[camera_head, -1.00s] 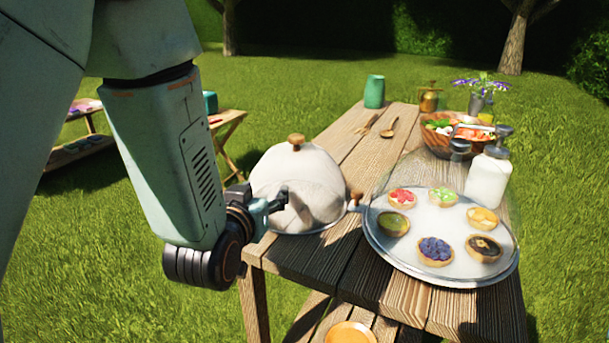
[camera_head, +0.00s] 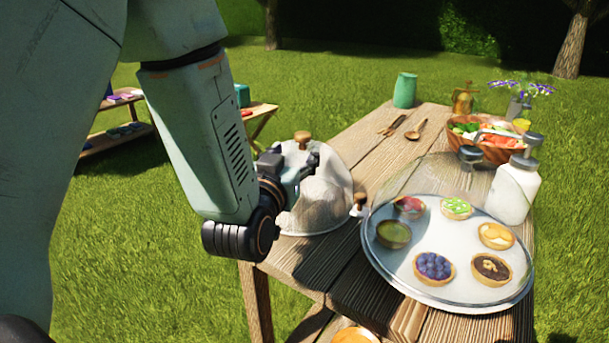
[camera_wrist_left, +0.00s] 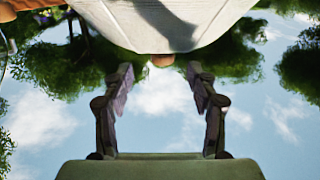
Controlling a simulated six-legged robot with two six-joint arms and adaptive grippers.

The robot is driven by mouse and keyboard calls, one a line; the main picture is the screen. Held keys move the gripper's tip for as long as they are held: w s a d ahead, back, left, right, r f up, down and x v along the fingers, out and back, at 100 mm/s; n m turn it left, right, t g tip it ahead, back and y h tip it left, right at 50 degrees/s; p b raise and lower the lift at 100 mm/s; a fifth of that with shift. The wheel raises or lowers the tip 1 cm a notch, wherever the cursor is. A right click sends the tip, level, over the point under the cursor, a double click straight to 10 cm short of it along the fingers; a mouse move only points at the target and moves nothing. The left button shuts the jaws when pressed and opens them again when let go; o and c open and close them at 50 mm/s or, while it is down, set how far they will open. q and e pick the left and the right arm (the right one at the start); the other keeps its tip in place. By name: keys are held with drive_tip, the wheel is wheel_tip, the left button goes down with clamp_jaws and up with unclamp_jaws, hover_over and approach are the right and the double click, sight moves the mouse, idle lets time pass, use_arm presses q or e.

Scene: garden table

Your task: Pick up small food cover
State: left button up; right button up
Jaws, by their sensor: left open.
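The small food cover (camera_head: 326,205) is a pale mesh-like dome with a round wooden knob (camera_head: 303,137), at the left edge of the wooden table. My left gripper (camera_head: 300,163) is in front of the dome, near its upper part and just below the knob in the picture, hiding part of its left side. In the left wrist view the pale dome (camera_wrist_left: 180,22) fills the top and the knob (camera_wrist_left: 162,60) shows between the two open fingers (camera_wrist_left: 159,77), beyond their tips. The fingers are apart and hold nothing. My right gripper is not in view.
A round tray (camera_head: 470,297) of several tarts under a clear dome stands right of the cover, a wooden knob (camera_head: 360,200) between them. Behind are a white bottle (camera_head: 514,190), a salad bowl (camera_head: 470,150), a green cup (camera_head: 404,90) and wooden utensils (camera_head: 418,130).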

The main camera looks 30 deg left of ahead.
sight(302, 144)
use_arm(q)
drive_tip(key=w, duration=0.1)
drive_tip(key=w+a+b, duration=0.1)
drive_tip(key=w, duration=0.1)
drive_tip(key=w+f, duration=0.1)
drive_tip(key=w, duration=0.1)
drive_tip(key=shift+a, duration=0.2)
drive_tip(key=shift+w+a, duration=0.15)
drive_tip(key=shift+w, duration=0.25)
drive_tip(key=shift+d+r, duration=0.15)
drive_tip(key=shift+d, duration=0.05)
drive_tip(key=shift+c, duration=0.2)
drive_tip(key=shift+a, duration=0.15)
drive_tip(key=c, duration=0.6)
clamp_jaws()
